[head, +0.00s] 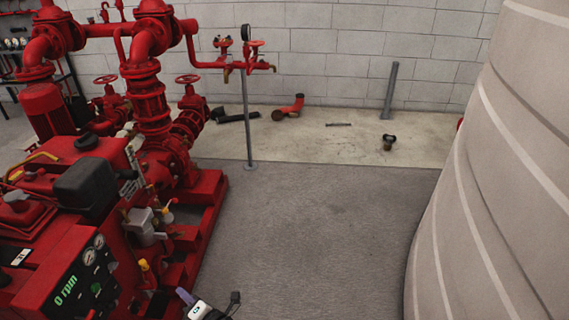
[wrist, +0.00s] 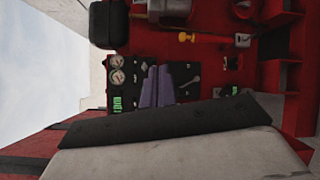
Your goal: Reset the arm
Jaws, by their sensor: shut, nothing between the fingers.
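My gripper (head: 185,295) shows at the bottom edge of the head view, just right of the red pump set's control panel (head: 84,275). In the wrist view its two purple fingers (wrist: 157,86) are together with nothing between them. They point toward the dark panel, which carries two round gauges (wrist: 117,70) and a green readout. The gap between fingertips and panel cannot be judged. Only a white part of my arm near the gripper shows in the head view; the rest is out of frame.
The red pump set (head: 150,120) fills the left side. A large ribbed pale tank (head: 500,190) stands at the right. Grey floor (head: 310,240) between them is clear. A thin post (head: 247,110) with valves stands behind, and loose fittings (head: 290,107) lie near the block wall.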

